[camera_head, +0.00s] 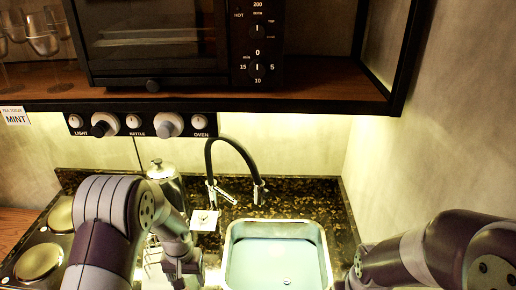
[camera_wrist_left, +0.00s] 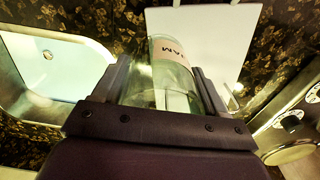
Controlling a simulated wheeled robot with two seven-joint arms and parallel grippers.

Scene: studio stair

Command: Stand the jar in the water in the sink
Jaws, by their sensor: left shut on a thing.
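My left gripper (camera_wrist_left: 163,84) is shut on a clear glass jar (camera_wrist_left: 172,66) in the left wrist view, with one finger on each side. The jar has a pale label with letters that look like "AM". In the head view my left gripper (camera_head: 183,270) is left of the sink, and I cannot make out the jar there. The sink (camera_head: 234,232) is a metal basin with pale blue water (camera_head: 278,262) in it. The sink also shows at the left of the wrist view (camera_wrist_left: 92,84), beside the jar. My right arm's end (camera_head: 358,268) is right of the sink, its fingers unclear.
A black tap (camera_head: 240,148) arches behind the sink. Hot plates (camera_head: 38,262) are at the left. A shelf with an oven (camera_head: 160,45) hangs above. A white panel (camera_wrist_left: 215,35) lies behind the jar.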

